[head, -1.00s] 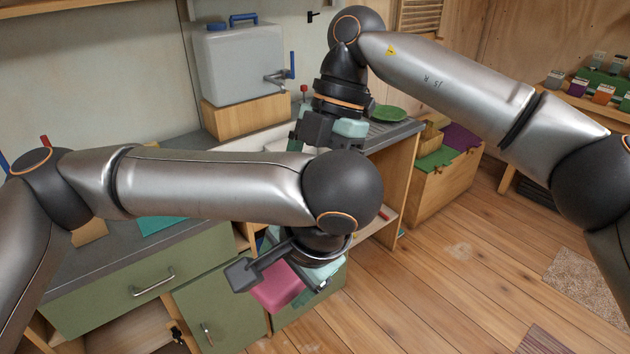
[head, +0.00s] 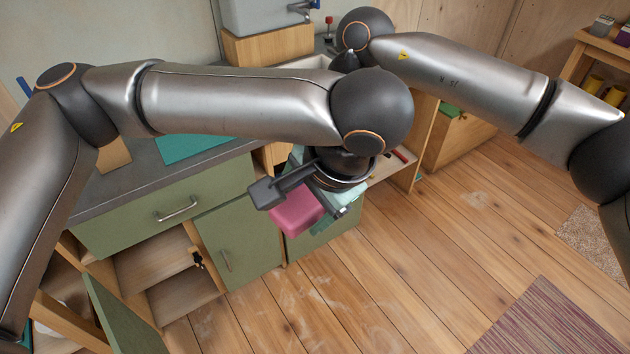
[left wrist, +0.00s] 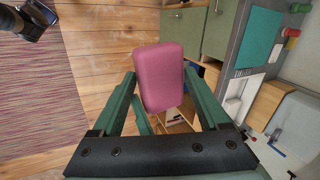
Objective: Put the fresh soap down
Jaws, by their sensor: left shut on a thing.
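A pink rounded block of soap (head: 295,210) is held in my left gripper (head: 312,212), in front of the green cabinet. In the left wrist view the soap (left wrist: 160,62) sits between the two green fingers of my left gripper (left wrist: 159,80), which are shut on its sides. The soap is off any surface, with floor and cabinet showing beyond it.
The grey countertop (head: 125,184) carries a teal mat (head: 190,147). Below are a green drawer (head: 150,215) and an open cabinet with bare wooden shelves (head: 155,262). A striped rug (head: 550,315) lies on the right. The wooden floor (head: 400,265) between is clear.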

